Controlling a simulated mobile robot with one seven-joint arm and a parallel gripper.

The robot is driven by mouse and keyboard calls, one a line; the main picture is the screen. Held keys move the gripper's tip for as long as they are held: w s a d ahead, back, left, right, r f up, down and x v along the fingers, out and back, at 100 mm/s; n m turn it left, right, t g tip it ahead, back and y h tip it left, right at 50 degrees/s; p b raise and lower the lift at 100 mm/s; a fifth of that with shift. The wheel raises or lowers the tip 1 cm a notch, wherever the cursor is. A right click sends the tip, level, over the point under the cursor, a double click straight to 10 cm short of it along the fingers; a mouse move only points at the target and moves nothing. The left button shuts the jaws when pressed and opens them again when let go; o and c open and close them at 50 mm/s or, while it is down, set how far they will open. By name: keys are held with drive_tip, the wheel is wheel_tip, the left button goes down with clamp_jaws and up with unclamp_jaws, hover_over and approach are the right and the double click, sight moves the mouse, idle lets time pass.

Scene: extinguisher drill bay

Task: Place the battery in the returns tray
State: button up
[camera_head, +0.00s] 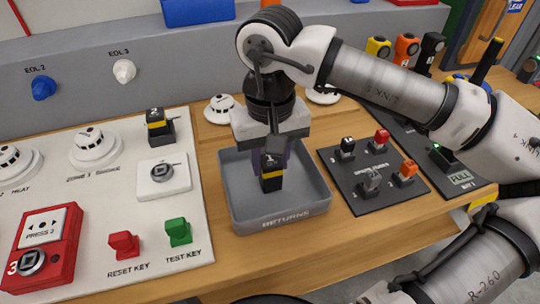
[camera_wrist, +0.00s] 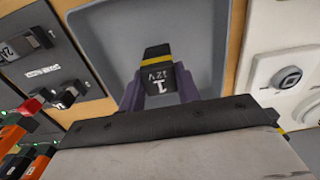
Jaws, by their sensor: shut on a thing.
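The battery (camera_head: 271,181) is a small black block with a yellow band, marked 1. It is between the fingers of my gripper (camera_head: 270,160), inside the outline of the grey returns tray (camera_head: 282,224). In the wrist view the battery (camera_wrist: 158,75) reads "1 12V", and my purple-grey gripper fingers (camera_wrist: 160,92) are shut on its sides. The tray floor (camera_wrist: 195,25) shows around it. I cannot tell whether the battery's underside touches the floor. The tray holds nothing else that I can see.
A white panel left of the tray carries another black and yellow battery (camera_head: 158,126), a red call point (camera_head: 45,250), and red and green keys. A dark board (camera_head: 372,176) with several coloured keys lies right of the tray. A detector (camera_head: 220,108) stands behind it.

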sight(270, 159)
drive_tip(key=shift+f, duration=0.2)
drive_tip(key=o, duration=1.2)
drive_tip(key=shift+r, duration=0.1)
drive_tip(key=shift+c, duration=0.2)
wheel_tip(270, 159, up, 12)
drive_tip(key=shift+r, duration=0.15)
